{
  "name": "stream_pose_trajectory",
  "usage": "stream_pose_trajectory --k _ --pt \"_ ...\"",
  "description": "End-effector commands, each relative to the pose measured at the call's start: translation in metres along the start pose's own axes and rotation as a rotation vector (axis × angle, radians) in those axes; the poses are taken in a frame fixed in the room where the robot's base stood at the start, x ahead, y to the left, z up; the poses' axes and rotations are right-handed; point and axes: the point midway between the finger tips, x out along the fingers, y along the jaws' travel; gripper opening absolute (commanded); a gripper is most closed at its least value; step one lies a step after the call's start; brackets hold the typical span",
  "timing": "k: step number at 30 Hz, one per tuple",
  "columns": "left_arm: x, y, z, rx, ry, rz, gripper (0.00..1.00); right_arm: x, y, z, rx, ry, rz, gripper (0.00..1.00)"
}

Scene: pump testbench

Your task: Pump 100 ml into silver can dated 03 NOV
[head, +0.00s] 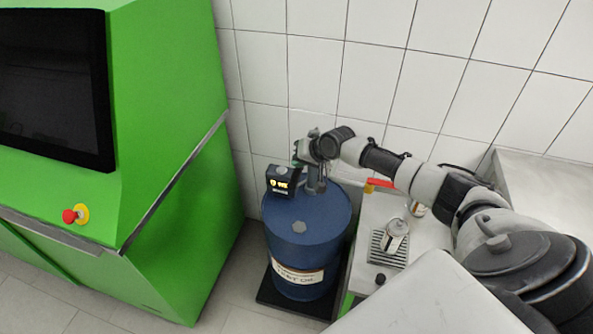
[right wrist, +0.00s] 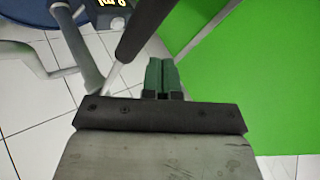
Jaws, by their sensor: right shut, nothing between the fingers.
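A blue drum (head: 308,215) labelled as test oil stands with a grey hand pump (head: 314,180) on top. A black display (head: 279,181) with yellow digits sits by the pump; the digits are too small to read surely. A silver can (head: 395,236) stands on a slotted drip grate (head: 376,249) to the right. A second can (head: 418,209) stands behind it, partly hidden; no date is legible. My right gripper (head: 299,157) is at the top of the pump. In the right wrist view its green fingers (right wrist: 162,76) are shut and empty beside a dark bar (right wrist: 146,28).
A green machine (head: 170,130) with a dark screen and a red knob (head: 69,216) stands left. A red lever (head: 380,183) shows right of the pump. My right arm spans above the light bench. White tiled wall lies close behind the drum.

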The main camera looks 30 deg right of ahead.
Motion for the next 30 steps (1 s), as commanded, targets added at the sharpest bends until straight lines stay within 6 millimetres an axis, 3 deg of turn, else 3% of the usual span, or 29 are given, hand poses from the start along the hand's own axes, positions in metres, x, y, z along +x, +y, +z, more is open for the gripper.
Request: stream_pose_trajectory --k 18,30 --pt "-0.041 -0.001 -0.004 0.0 0.0 0.0 0.99 -0.035 -0.026 -0.025 0.0 0.0 -0.001 0.0" --pt "-0.04 -0.001 -0.004 0.0 0.0 0.0 0.99 -0.035 -0.025 -0.025 0.0 0.0 0.0 0.0"
